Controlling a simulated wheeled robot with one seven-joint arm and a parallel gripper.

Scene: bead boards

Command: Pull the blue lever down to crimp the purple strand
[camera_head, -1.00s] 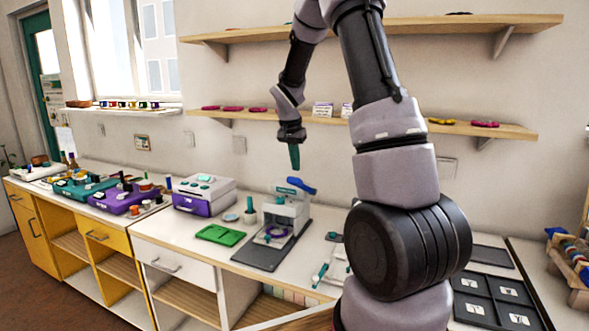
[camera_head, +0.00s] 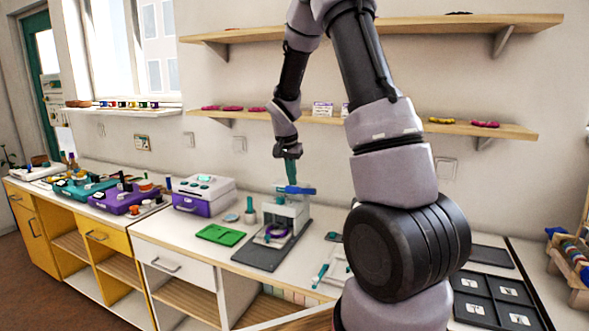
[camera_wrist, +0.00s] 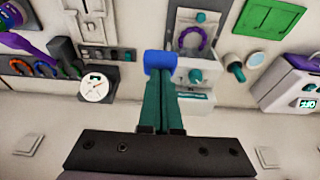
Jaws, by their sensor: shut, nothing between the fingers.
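The blue lever (camera_head: 299,190) sits on top of the white crimp press (camera_head: 290,212), and it also shows in the wrist view (camera_wrist: 160,61). The purple strand (camera_head: 275,231) lies as a ring at the foot of the press, and it shows in the wrist view (camera_wrist: 190,40). My gripper (camera_head: 292,181) has long teal fingers, shut with nothing between them. Its fingertips are right at the lever from above and seem to touch it. The fingers hide part of the lever and press in the wrist view.
A green tray (camera_head: 220,235) lies left of the press on the counter. A purple and white machine (camera_head: 203,193) stands further left. Shelves (camera_head: 380,123) run along the wall behind my arm. A round dial (camera_wrist: 95,88) is beside the press in the wrist view.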

